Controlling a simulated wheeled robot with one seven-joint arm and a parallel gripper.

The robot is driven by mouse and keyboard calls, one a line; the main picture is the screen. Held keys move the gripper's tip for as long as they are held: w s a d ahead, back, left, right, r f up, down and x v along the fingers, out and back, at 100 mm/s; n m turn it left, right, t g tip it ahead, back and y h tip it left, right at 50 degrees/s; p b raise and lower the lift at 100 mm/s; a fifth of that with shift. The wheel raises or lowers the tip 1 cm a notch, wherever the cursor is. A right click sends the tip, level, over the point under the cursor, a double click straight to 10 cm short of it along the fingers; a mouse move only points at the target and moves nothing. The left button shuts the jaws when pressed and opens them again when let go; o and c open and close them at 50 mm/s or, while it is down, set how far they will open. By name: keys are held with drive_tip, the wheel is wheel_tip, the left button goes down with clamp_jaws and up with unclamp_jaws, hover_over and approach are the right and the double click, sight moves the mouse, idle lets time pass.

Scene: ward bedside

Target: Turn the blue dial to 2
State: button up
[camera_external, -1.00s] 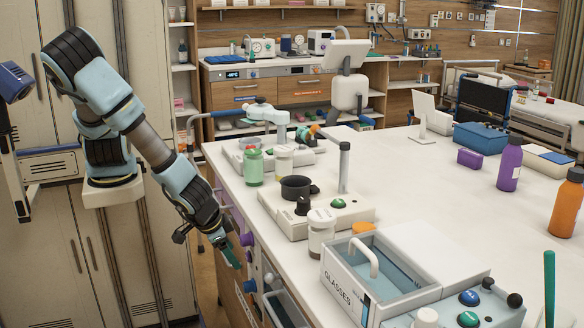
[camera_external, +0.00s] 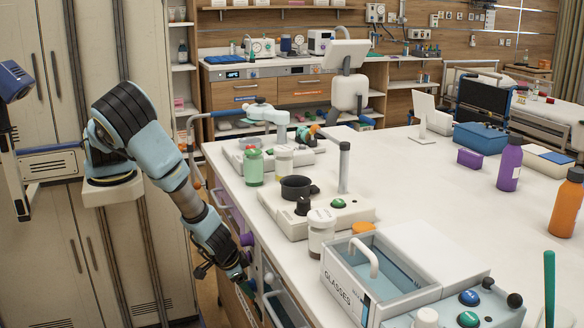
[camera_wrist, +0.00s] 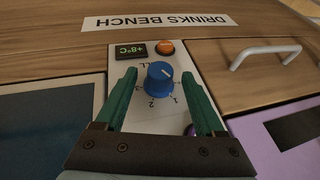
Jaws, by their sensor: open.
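The blue dial (camera_wrist: 160,77) sits on a pale panel (camera_wrist: 150,125) in the wrist view, with a light pointer mark toward its upper right. The numbers around it appear upside down, with 2 below it, 1 at lower right and 3 at left. My gripper (camera_wrist: 158,74) is open, its green fingers on either side of the dial with visible gaps. Whether the tips reach the dial's depth is hard to tell. In the external view my gripper (camera_external: 241,280) is low at the bench front, and I cannot clearly single out the dial there.
A small display (camera_wrist: 131,51) reading +8°C and an orange button (camera_wrist: 165,46) sit above the dial. A purple knob (camera_wrist: 189,130) is partly hidden by the right finger. A drawer handle (camera_wrist: 265,54) projects at right. The benchtop (camera_external: 430,190) holds bottles and appliances.

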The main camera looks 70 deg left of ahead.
drive_tip(key=shift+f, duration=0.1)
drive_tip(key=shift+c, duration=0.3)
clamp_jaws()
